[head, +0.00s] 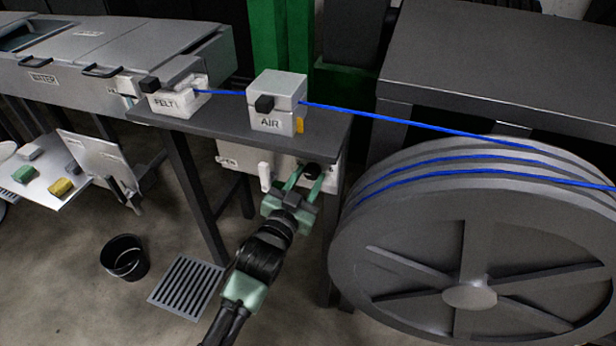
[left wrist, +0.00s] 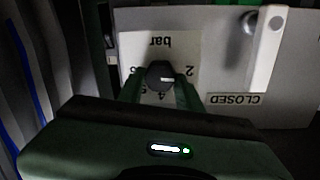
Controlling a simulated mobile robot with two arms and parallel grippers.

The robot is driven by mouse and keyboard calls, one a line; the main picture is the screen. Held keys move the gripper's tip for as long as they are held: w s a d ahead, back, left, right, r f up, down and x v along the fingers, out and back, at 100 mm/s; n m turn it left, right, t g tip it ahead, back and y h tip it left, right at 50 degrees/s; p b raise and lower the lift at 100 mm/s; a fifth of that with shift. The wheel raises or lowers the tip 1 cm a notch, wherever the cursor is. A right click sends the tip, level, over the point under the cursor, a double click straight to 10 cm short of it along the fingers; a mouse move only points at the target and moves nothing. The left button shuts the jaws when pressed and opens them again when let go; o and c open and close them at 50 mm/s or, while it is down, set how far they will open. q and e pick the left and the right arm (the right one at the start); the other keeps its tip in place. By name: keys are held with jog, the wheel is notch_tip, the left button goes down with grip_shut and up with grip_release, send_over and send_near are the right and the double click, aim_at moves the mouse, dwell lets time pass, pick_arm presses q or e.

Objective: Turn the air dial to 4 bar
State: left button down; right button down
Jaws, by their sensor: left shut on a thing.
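The air dial is a dark round knob (left wrist: 160,75) on a white scale plate (left wrist: 185,48), on the front of a light panel under the table. My left gripper (left wrist: 160,90) is shut on the knob, one green finger on each side. In the head view, my left gripper (head: 305,180) reaches the knob (head: 311,170) from below. My right gripper is out of view.
A white lever (left wrist: 264,50) stands beside the dial, by a "CLOSED" label (left wrist: 234,99). The AIR box (head: 279,100) and FELT box (head: 180,97) sit on the table above, with a blue cable (head: 400,120) running to a large reel (head: 470,240) at right.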

pick_arm(q)
jog(key=m+p, duration=0.2)
jog(key=m, duration=0.1)
jog(key=shift+r+m, duration=0.15)
jog(key=shift+m, duration=0.15)
jog(key=m+p, duration=0.2)
jog(key=m, duration=0.1)
jog(key=shift+d+m+y, duration=0.1)
jog(key=shift+m+y, duration=0.2)
jog(key=m, duration=0.4)
jog(key=shift+p, duration=0.4)
jog(key=m, duration=0.5)
jog(key=shift+f+y, duration=0.25)
jog(key=shift+y, duration=0.15)
jog(key=shift+m, duration=0.3)
jog(key=c, duration=0.9)
grip_release()
jog(key=shift+c, duration=0.2)
jog(key=shift+s, duration=0.15)
jog(key=v, duration=0.7)
jog(key=shift+s, duration=0.3)
